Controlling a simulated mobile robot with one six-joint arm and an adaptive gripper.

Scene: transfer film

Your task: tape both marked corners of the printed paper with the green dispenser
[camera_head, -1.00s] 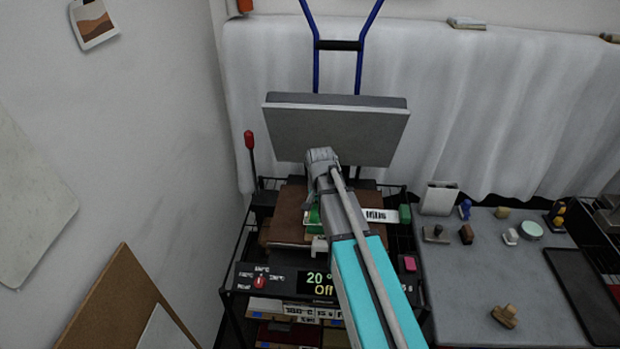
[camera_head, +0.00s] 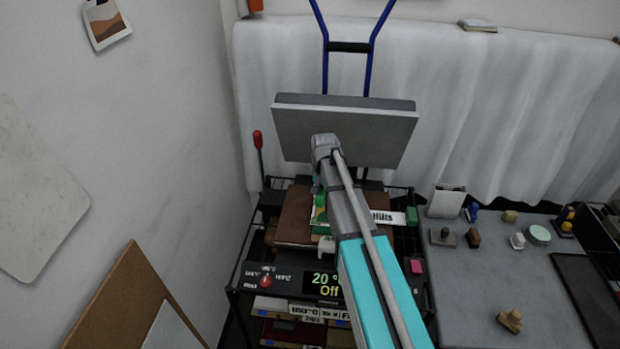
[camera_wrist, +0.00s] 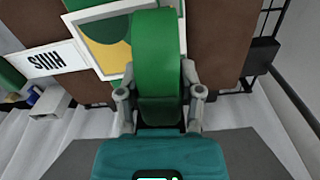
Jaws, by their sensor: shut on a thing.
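In the wrist view, my gripper (camera_wrist: 160,98) is shut on the green dispenser (camera_wrist: 158,50), with one finger on each side of it. The dispenser is above the printed paper (camera_wrist: 108,52), which shows green and yellow shapes and a pale border. I cannot tell whether the dispenser touches the paper. That strip also shows in the head view (camera_head: 388,218). There my arm covers most of the paper, and the marked corners cannot be made out.
The raised grey press plate (camera_head: 345,138) stands behind the bed, with blue handles above it. A control panel (camera_head: 290,282) reading 20° and Off is in front. A grey table (camera_head: 460,280) with stamps and small items is at right. A wall stands close at left.

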